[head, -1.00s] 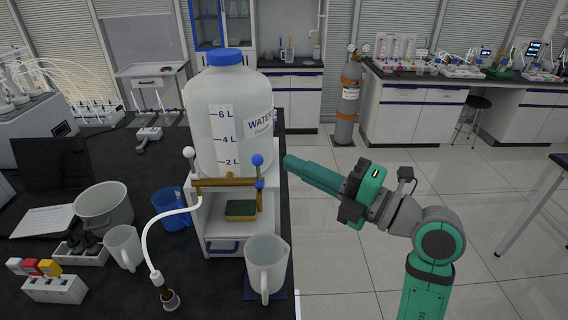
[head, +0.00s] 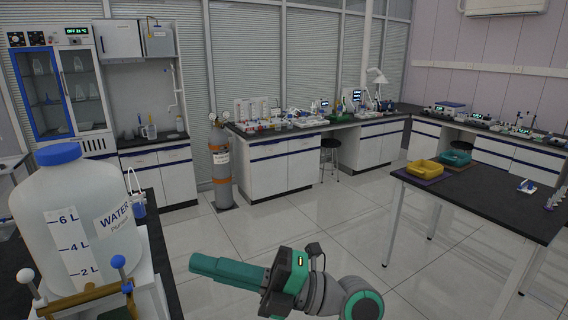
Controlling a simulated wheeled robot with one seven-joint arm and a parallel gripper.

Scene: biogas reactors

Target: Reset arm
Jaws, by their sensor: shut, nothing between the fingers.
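My gripper (head: 198,265) is at the lower middle of the head view, at the end of my green and grey arm. Its green fingers are together with nothing between them, and they point left. It is in open space to the right of the black bench with the big water jug (head: 82,225), apart from both. My lower arm is cut off by the bottom edge.
The near black bench (head: 158,240) fills the lower left. A grey gas cylinder (head: 220,165) stands beyond my gripper. A black table (head: 480,195) with a yellow tray (head: 425,168) and a teal tray (head: 455,157) is at right. Tiled floor (head: 330,235) lies clear between.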

